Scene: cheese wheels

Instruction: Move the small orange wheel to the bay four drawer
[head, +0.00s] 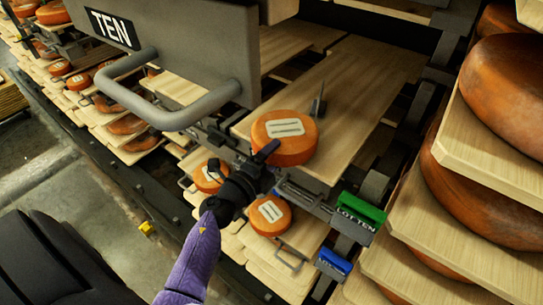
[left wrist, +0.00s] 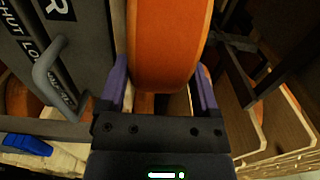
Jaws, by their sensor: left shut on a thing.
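A small orange wheel (head: 285,139) with a white two-bar label is over the front end of a pale wooden board. I cannot tell whether it rests on the board or hangs just above it. My left gripper (head: 292,128) is shut on this wheel, one finger on each side. In the left wrist view the wheel (left wrist: 168,45) stands between the purple fingers of the left gripper (left wrist: 163,88). The wooden board (head: 375,75) extends back into the rack. No label reading four shows. My right gripper is not in view.
A grey panel marked TEN (head: 180,45) with a bar handle (head: 165,118) is at upper left. Lower boards hold labelled orange wheels (head: 270,216). Green (head: 360,212) and blue (head: 334,265) tags sit at the front. Large brown wheels (head: 507,95) fill shelves at right.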

